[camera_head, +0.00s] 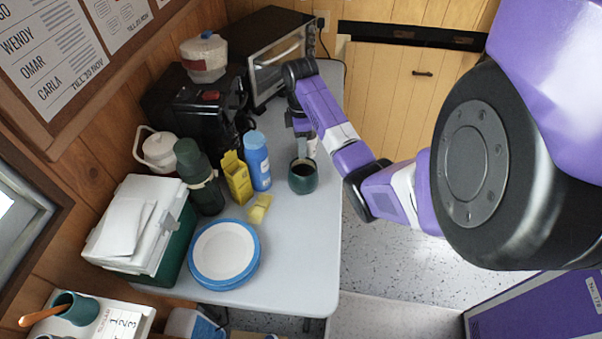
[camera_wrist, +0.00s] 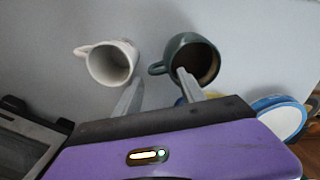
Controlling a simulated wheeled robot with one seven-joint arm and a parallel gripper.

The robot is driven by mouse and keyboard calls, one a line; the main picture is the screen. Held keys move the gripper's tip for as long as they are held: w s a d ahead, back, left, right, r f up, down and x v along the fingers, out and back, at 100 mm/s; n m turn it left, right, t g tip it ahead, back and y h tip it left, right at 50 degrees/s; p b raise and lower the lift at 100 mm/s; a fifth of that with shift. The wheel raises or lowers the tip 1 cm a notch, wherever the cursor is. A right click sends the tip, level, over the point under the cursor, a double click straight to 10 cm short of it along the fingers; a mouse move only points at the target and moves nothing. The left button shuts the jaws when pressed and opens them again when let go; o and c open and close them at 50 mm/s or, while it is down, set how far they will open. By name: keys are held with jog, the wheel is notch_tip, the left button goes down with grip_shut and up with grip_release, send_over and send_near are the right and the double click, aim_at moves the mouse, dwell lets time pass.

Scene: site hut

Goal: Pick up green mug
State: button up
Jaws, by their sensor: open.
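The green mug (camera_head: 303,177) stands upright on the grey table near its right edge, with dark inside. In the wrist view the green mug (camera_wrist: 205,50) is at upper right, its handle pointing left. My gripper (camera_head: 302,139) is above the table, just behind the mug in the head view. In the wrist view my gripper (camera_wrist: 158,78) is open and empty. Its right fingertip overlaps the green mug's mouth; whether it touches cannot be told. A white mug (camera_wrist: 112,62) stands beside it, beyond the left finger; my gripper partly hides this white mug (camera_head: 312,150) in the head view.
A blue bottle (camera_head: 257,162), yellow box (camera_head: 237,180), yellow sponge (camera_head: 259,208) and stacked blue-rimmed plates (camera_head: 250,274) are left of the mug. A toaster oven (camera_head: 275,62) stands behind. Another green cup (camera_head: 78,310) holds a wooden utensil at lower left. The table front right is clear.

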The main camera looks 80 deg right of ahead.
send_over(302, 171)
jog(key=d, duration=0.1)
jog(key=f, duration=0.5)
jog(key=shift+w+d+p, duration=0.15)
jog(key=shift+w+p, duration=0.2)
jog(key=shift+r, duration=0.1)
grip_shut()
